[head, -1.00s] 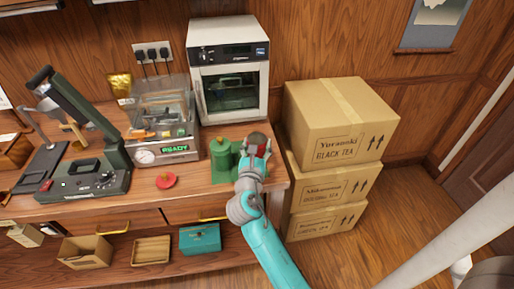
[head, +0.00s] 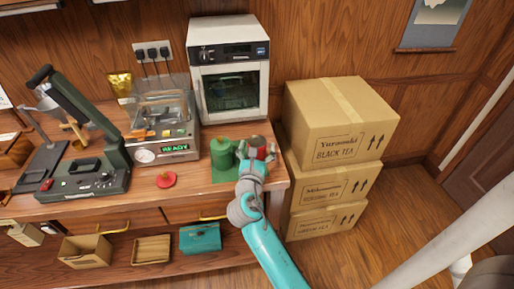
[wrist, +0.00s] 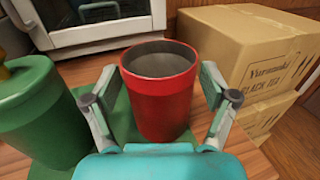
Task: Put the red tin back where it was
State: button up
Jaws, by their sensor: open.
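The red tin (wrist: 160,105) stands upright, with its open top showing a grey inside, at the right end of the bench. It also shows in the head view (head: 259,152), partly covered by my gripper. My gripper (head: 257,157) is open, with one finger on each side of the tin; in the wrist view gaps show between the fingers and its wall. The tin stands on or at the edge of a green mat (head: 222,178); its base is partly hidden. A green lidded tin (wrist: 38,112) stands to its left. A red lid (head: 166,180) lies on the bench farther left.
A white oven (head: 231,70) stands behind the tins. Stacked cardboard boxes (head: 337,125) rise close on the right, beyond the bench edge. A sealing machine (head: 163,125) and a dark green lever press (head: 88,180) occupy the left. Bench space around the red lid is clear.

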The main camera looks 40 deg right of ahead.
jog(key=v, duration=1.2)
jog(key=s+a+f+m+t+y, duration=0.2)
jog(key=s+a+f+m+y, duration=0.65)
jog(key=s+f, duration=0.5)
jog(key=s+a+r+m+t+y, duration=0.1)
jog(key=s+a+r+m+y, duration=0.1)
jog(key=s+m, duration=0.6)
jog(key=s+a+r+m+y, duration=0.3)
jog(key=s+r+m, duration=0.3)
jog(key=s+m, duration=0.3)
jog(key=shift+s+a+t+y, duration=0.35)
jog(key=shift+s+a+t, duration=0.05)
jog(key=shift+s, duration=0.65)
